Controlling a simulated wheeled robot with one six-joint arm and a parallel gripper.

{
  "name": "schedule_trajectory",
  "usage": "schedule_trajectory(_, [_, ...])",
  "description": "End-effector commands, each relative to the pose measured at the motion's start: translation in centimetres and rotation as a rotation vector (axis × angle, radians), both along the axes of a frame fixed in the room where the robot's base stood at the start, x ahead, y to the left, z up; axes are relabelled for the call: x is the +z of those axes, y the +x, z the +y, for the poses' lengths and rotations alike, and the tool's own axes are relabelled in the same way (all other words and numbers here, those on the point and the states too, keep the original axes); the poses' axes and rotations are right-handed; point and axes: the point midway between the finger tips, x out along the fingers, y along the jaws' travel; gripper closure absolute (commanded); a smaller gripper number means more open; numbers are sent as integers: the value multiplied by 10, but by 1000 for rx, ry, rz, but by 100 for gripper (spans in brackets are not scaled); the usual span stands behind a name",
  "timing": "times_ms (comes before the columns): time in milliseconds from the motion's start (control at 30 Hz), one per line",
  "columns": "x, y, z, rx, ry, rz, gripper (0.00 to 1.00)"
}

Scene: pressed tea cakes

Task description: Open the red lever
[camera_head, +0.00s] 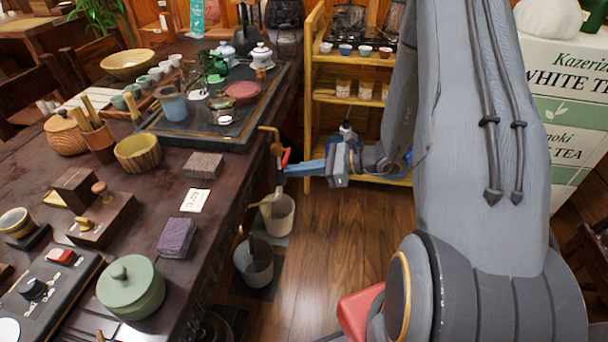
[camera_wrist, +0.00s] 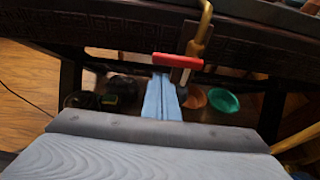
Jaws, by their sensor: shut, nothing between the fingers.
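The red lever (camera_head: 285,158) is on a brass tap (camera_head: 268,138) at the dark table's right edge in the head view. In the wrist view the red lever (camera_wrist: 178,61) is a short bar lying nearly crosswise, with the curved brass spout (camera_wrist: 199,35) rising beside it. My gripper (camera_head: 283,171) has blue fingers, shut and empty, pointing at the tap. In the wrist view my gripper (camera_wrist: 163,76) has its fingertips just below the lever's left half. I cannot tell whether they touch it.
Two buckets stand below the tap, a pale one (camera_head: 277,216) and a grey one (camera_head: 255,263). The dark table (camera_head: 150,215) bears tea ware and tea cakes. A yellow wooden shelf (camera_head: 312,80) stands behind my gripper. The wooden floor (camera_head: 335,230) to the right is clear.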

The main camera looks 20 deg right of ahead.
Motion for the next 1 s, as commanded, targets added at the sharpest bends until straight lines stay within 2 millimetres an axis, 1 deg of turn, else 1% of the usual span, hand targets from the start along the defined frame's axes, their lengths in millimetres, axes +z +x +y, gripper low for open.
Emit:
schedule_trajectory(33, [5,0,1,1,0,-1,100])
schedule_trajectory(200, [13,0,0,1,0,-1,100])
schedule_trajectory(600, [13,0,0,1,2,3,100])
schedule_trajectory(1000, [17,-1,1,2,37,64,100])
